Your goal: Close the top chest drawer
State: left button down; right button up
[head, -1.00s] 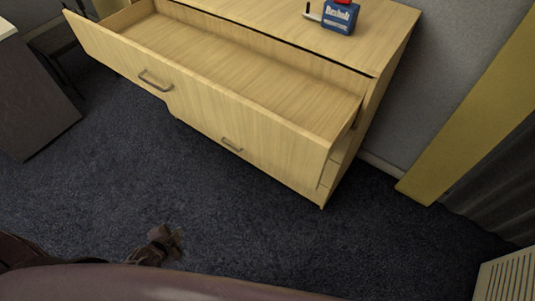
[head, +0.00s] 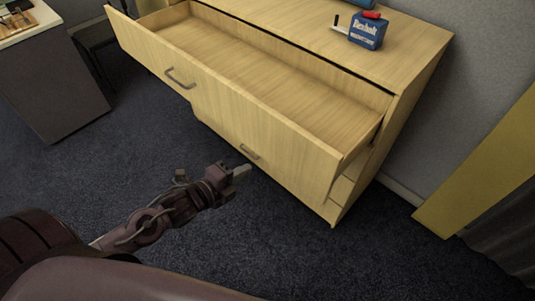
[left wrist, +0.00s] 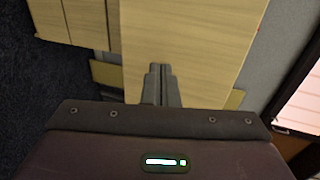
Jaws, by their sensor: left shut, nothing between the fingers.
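The light wood chest (head: 400,45) stands against the grey wall. Its top drawer (head: 240,95) is pulled well out and empty. The drawer front carries a grey handle (head: 180,79) at left, and another handle (head: 250,152) shows lower on the chest front. My left gripper (head: 241,171) is in front of the chest, near the lower handle in the picture; I cannot tell whether it touches anything. In the left wrist view its fingers (left wrist: 159,84) are together and empty, with wood panels (left wrist: 190,50) ahead. My right gripper is out of view.
A blue box (head: 368,31) with a red object on it sits on the chest top. A dark-sided desk (head: 50,85) stands at the left, with a chair (head: 92,45) beside it. A yellow panel (head: 485,165) leans at the right. The carpet in front is clear.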

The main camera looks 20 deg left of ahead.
aim_at(275, 151)
pick_arm(q)
jog(key=x, duration=0.3)
jog(key=p+x, duration=0.1)
jog(key=x, duration=0.2)
jog(key=r+x, duration=0.1)
jog(key=x, duration=0.2)
jog(key=shift+w+d+p, duration=0.15)
jog(key=shift+w+p, duration=0.15)
jog(key=shift+w, duration=0.1)
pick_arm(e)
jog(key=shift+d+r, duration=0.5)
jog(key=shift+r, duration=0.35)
pick_arm(q)
jog(key=shift+w+f, duration=0.1)
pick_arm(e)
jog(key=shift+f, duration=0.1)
